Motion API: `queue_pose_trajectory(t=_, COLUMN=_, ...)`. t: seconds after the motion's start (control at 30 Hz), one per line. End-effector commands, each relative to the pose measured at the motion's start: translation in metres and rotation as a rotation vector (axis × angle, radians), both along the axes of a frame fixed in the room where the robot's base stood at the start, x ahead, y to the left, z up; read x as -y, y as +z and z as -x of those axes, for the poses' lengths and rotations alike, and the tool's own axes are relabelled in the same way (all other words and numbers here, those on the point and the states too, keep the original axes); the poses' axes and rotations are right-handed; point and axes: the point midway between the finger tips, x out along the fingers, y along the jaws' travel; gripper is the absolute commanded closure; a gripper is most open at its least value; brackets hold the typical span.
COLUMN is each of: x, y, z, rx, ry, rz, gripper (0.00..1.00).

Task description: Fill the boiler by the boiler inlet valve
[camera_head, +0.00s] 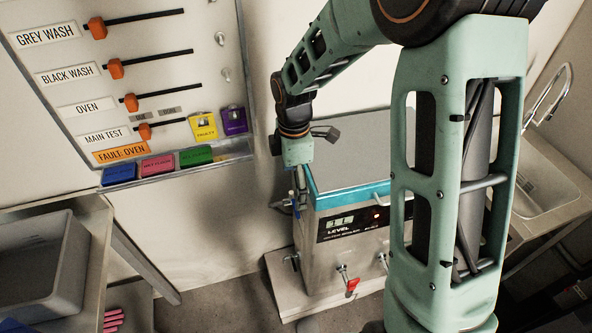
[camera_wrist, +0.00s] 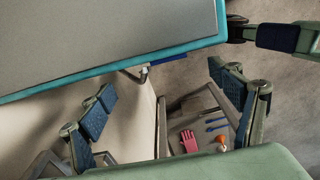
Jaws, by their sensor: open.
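The boiler (camera_head: 345,165) is a box with a grey top, a teal rim and a dark front panel marked LEVEL, with a display and a lit red light. A blue-handled valve (camera_head: 292,203) is on its left side; the wrist view shows its blue handle (camera_wrist: 167,59) on a bent metal pipe beside the teal rim. I cannot read a label on it. My gripper (camera_head: 299,184) is by the boiler's upper left edge. In the wrist view my gripper (camera_wrist: 165,108) has its fingers wide apart and empty, with the blue handle above the gap between them.
A red-handled tap (camera_head: 352,284) is low on the boiler front. A switch panel (camera_head: 60,60) with orange sliders is on the wall at left. A grey tub (camera_head: 75,262) stands at lower left, a sink (camera_head: 545,185) at right. Open floor lies left of the boiler.

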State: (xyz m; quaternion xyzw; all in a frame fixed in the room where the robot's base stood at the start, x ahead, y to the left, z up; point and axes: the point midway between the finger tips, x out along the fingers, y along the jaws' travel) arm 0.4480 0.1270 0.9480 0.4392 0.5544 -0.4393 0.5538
Motion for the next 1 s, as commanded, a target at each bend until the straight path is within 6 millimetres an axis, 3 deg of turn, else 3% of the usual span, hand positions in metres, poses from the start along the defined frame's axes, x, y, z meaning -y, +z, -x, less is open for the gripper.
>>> queue_pose_trajectory(t=0.1, x=0.000, y=-0.024, z=0.001, rx=-0.005, ry=0.000, rz=0.001, gripper=0.16)
queue_pose_trajectory(t=0.3, x=0.000, y=-0.052, z=0.001, rx=-0.003, ry=-0.001, rz=0.001, gripper=0.16)
queue_pose_trajectory(t=0.5, x=0.000, y=-0.063, z=0.000, rx=0.000, ry=-0.002, rz=0.000, gripper=0.16)
queue_pose_trajectory(t=0.77, x=0.000, y=-0.064, z=0.000, rx=0.001, ry=-0.002, rz=0.001, gripper=0.16)
queue_pose_trajectory(t=1.0, x=0.000, y=-0.064, z=0.000, rx=0.001, ry=-0.002, rz=0.000, gripper=0.41)
